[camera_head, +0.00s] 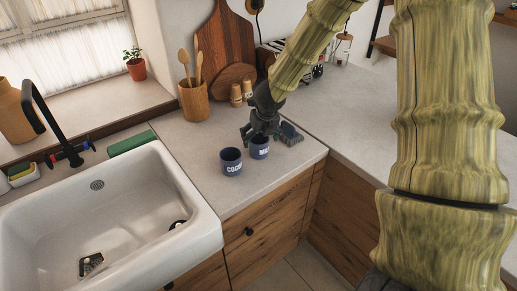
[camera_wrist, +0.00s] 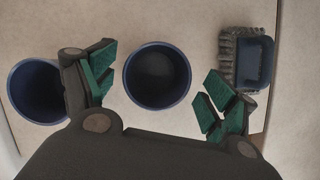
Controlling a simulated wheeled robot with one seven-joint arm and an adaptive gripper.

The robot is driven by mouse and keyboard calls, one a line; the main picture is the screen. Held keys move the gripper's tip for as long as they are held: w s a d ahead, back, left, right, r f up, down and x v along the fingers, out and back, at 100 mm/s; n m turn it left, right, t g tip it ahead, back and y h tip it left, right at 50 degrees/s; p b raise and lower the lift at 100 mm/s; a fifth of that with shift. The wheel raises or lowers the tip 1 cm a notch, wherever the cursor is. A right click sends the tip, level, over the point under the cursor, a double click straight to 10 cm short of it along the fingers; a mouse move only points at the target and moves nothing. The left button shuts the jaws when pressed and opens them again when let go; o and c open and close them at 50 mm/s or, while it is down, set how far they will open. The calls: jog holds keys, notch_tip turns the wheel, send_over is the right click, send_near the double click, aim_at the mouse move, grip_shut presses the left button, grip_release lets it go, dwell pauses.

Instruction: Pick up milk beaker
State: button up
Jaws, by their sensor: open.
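Two dark blue beakers stand upright on the counter by the sink. The milk beaker (camera_head: 259,149), with partly hidden white lettering, is the right one; the other beaker (camera_head: 231,162) reads "COO…" and stands to its left. My gripper (camera_head: 263,133) is above and just behind the milk beaker. In the wrist view my gripper (camera_wrist: 158,96) is open, with green finger pads spread on either side of the round rim of the milk beaker (camera_wrist: 157,76). The other beaker (camera_wrist: 38,91) lies outside the left finger. Both beakers look empty inside.
A brush (camera_head: 290,134) lies close right of the milk beaker; it also shows in the wrist view (camera_wrist: 247,58) beside the right finger. The sink (camera_head: 110,215) is at left. A utensil pot (camera_head: 193,101) stands behind.

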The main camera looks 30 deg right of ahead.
aim_at(258, 143)
jog(key=shift+x, duration=2.6)
jog(key=shift+c, duration=0.2)
jog(key=c, duration=1.2)
